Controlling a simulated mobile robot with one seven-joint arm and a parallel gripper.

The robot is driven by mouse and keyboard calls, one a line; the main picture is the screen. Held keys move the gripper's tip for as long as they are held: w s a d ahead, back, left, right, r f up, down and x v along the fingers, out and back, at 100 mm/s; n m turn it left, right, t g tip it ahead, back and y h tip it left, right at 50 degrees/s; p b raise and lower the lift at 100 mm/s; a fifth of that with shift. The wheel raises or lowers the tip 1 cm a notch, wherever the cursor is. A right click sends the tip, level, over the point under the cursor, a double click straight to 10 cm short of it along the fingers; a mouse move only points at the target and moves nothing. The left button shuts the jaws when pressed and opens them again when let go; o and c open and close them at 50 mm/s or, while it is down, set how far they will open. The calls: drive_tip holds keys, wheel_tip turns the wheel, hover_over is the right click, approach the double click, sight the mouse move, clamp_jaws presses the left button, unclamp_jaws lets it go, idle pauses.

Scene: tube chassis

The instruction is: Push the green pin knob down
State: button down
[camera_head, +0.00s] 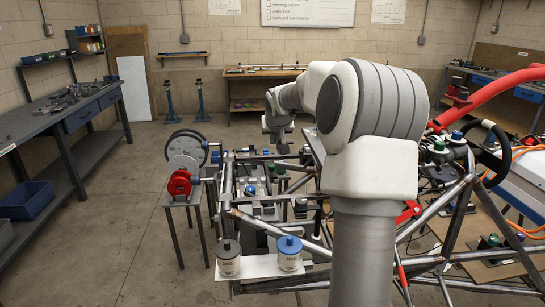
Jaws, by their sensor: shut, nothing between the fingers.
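My gripper (284,151) is at the end of my arm, pointing down over the middle of the tube chassis (262,217). It is shut and empty, and its fingertips are small in this view. A small dark green knob (280,169) shows just below the gripper; I cannot tell whether they touch. Another green knob (439,147) sits on the right part of the chassis, far from the gripper. I cannot tell which of these is the pin knob, or how high either one stands.
Red tubes (489,94) and orange cables crowd the right. Floor at left is clear.

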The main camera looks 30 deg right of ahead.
hover_over(271, 167)
wheel_tip(271, 167, down, 7)
drive_tip(key=f, duration=0.4)
drive_tip(key=shift+s, duration=0.35)
drive_tip(key=shift+f, duration=0.15)
wheel_tip(271, 167, down, 2)
drive_tip(key=shift+f+b, duration=0.1)
drive_tip(key=shift+b, duration=0.85)
